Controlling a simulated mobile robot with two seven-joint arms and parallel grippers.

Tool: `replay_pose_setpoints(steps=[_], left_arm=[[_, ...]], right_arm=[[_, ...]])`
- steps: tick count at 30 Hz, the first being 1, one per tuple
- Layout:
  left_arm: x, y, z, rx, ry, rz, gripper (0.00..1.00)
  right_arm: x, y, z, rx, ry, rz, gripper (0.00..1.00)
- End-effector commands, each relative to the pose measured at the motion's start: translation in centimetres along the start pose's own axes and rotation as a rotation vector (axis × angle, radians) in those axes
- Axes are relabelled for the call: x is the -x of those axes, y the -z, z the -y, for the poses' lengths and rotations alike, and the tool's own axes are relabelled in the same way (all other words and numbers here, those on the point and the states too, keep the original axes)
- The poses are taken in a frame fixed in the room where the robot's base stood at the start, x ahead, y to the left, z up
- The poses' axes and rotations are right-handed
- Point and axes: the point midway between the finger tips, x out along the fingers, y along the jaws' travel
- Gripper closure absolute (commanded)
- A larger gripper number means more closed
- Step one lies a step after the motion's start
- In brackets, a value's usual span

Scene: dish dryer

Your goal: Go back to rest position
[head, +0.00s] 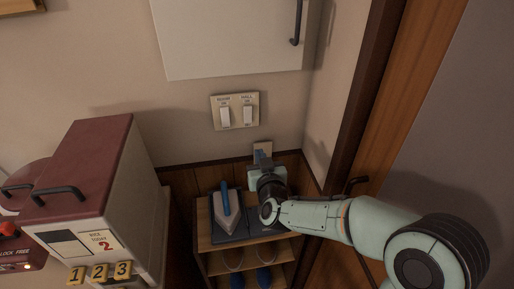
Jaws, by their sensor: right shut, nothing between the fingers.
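My right arm comes in from the lower right. I cannot tell whether the fingertips touch the plate. My left gripper is not in view.
A wooden shelf unit (219,260) stands below my right gripper, with an iron-like item (227,211) on top. A switch panel (235,111) and a white cabinet (235,38) are on the wall. A red-topped box (85,165) stands left; a wooden door frame (376,95) rises right.

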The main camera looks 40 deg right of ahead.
Motion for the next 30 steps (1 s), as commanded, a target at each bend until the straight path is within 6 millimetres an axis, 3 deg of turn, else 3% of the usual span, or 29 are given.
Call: replay_pose_setpoints(steps=[6, 23, 26, 29, 30], left_arm=[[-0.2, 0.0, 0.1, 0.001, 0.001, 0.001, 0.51], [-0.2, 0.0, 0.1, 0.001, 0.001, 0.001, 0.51], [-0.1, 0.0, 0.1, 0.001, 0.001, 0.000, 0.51], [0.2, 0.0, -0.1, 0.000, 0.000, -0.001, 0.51], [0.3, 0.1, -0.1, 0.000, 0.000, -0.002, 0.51]], right_arm=[[1.2, -0.3, 0.0, 0.001, -0.001, -0.001, 1.00], [1.1, -0.5, 0.0, 0.001, 0.001, 0.004, 1.00], [0.7, -2.3, 0.7, 0.004, 0.020, 0.047, 1.00], [0.1, -6.8, 2.2, 0.009, 0.066, 0.153, 1.00], [0.1, -9.4, 3.0, 0.008, 0.089, 0.214, 1.00]])
